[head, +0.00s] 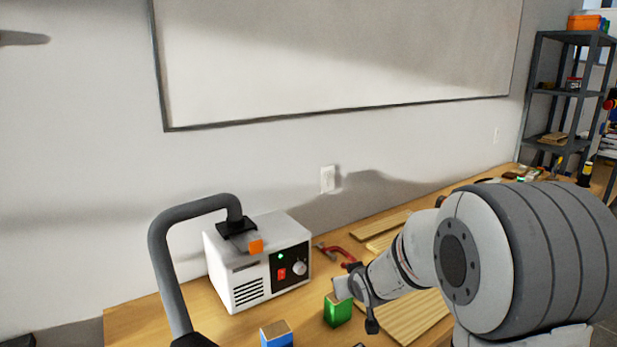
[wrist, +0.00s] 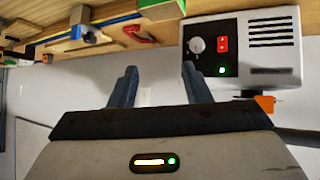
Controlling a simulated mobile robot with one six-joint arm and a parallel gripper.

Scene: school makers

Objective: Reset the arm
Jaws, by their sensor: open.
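My arm (head: 400,265) reaches in from the right in the head view, over the wooden workbench (head: 185,318). Its end is by a green block (head: 338,312), partly in front of it; the depth between them is unclear. In the wrist view, which is upside down, my gripper (wrist: 160,76) is open. Its two dark fingers stand apart, with only the pale wall seen between them. Nothing is held.
A white box with a red switch and green light (head: 258,262) stands on the bench, its grey hose arching left. A blue block (head: 276,335), a red clamp (head: 337,252) and wooden planks (head: 412,318) lie nearby. A whiteboard (head: 330,60) hangs behind; shelves (head: 570,92) stand right.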

